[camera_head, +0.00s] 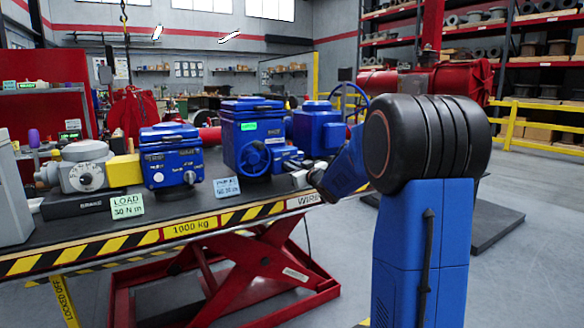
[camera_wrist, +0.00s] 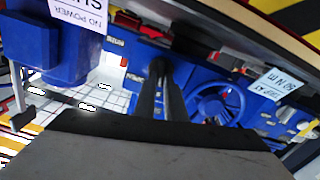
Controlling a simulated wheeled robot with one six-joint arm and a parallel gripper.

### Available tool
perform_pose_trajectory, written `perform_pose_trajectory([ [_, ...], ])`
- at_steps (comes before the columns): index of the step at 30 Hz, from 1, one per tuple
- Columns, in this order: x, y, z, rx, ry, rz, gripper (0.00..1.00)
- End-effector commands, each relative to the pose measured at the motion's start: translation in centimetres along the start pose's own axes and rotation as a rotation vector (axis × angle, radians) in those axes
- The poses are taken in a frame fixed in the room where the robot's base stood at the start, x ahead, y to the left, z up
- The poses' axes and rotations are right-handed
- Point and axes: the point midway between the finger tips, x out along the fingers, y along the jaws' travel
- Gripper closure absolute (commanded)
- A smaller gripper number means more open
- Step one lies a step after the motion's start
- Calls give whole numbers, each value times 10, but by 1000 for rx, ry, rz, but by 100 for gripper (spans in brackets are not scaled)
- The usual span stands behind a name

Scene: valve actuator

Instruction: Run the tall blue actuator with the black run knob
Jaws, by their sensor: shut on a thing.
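The tall blue actuator (camera_head: 253,125) stands on the bench with a lit green screen and a blue handwheel (camera_head: 254,157) on its front. The handwheel also shows in the wrist view (camera_wrist: 222,103), right of the fingers. My gripper (camera_head: 316,178) is at the right end of the bench, by the actuator's right-hand side parts (camera_head: 287,157). In the wrist view my two dark fingers (camera_wrist: 163,92) are close together at the actuator's controls, shut on what appears to be the black run knob. The knob itself is mostly hidden by the fingers.
A shorter blue actuator (camera_head: 170,157) and a grey gear unit (camera_head: 86,168) stand to the left. A trip card (camera_head: 226,187) and a load card (camera_head: 127,206) stand along the front edge. Another blue unit (camera_head: 318,128) is behind my gripper. The bench's striped edge (camera_head: 130,240) is clear.

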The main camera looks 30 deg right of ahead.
Motion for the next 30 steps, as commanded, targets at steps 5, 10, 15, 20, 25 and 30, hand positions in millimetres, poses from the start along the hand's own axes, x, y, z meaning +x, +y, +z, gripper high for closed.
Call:
perform_pose_trajectory([
  [5, 0, -2, 1, -151, -1, -1, 100],
  [10, 0, -4, 1, -293, -1, -1, 100],
  [15, 0, -5, 2, -413, -1, -1, 100],
  [20, 0, -6, 2, -496, -2, -1, 100],
  [25, 0, -6, 3, -551, -2, -1, 100],
  [30, 0, -6, 3, -576, -2, -1, 100],
])
